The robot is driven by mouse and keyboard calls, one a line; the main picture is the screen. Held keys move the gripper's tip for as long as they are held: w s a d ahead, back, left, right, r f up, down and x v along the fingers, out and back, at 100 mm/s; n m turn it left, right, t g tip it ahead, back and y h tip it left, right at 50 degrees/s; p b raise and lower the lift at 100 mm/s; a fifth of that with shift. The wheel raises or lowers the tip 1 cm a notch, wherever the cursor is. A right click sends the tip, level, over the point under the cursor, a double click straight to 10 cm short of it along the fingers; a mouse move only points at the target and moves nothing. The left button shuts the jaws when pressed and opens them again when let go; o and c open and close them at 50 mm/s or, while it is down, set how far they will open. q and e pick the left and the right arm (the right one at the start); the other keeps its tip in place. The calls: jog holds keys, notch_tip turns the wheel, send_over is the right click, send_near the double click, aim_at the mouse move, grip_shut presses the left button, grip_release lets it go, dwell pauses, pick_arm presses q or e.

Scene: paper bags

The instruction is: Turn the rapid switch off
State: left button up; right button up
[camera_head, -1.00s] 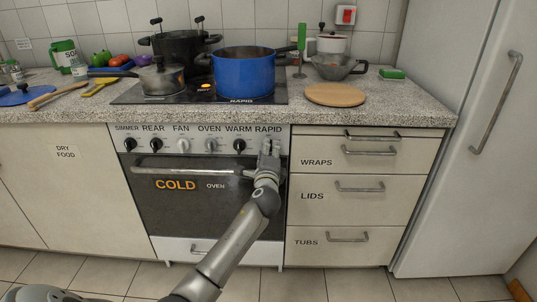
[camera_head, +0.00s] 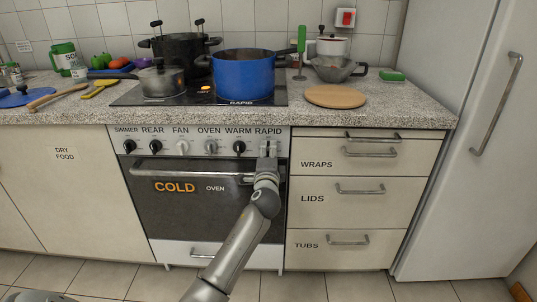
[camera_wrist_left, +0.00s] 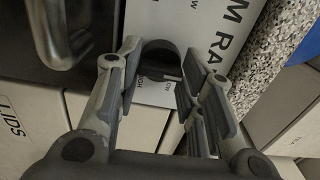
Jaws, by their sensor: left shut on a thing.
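The rapid switch is the rightmost knob on the oven's control panel (camera_head: 135,132), under the label RAPID (camera_head: 268,131). In the head view my gripper mostly covers it. In the left wrist view it is a dark knob (camera_wrist_left: 160,57) between the two fingers, beside the partly visible RAPID label. My left gripper (camera_head: 268,152) is at the panel, shut on this knob, with the arm reaching up from below. The knob's pointer direction cannot be read clearly. My right gripper is not in view.
The warm knob (camera_head: 239,147) is close on the left. The oven handle (camera_head: 190,174) runs just below the knobs. Drawers with handles (camera_head: 370,152) are to the right. A blue pot (camera_head: 243,78) stands on the hob above. The floor in front is clear.

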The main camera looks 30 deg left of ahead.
pick_arm(q)
jog(key=o, duration=1)
jog(key=shift+s, duration=0.1)
jog(key=v, duration=1.2)
jog(key=shift+f, duration=0.1)
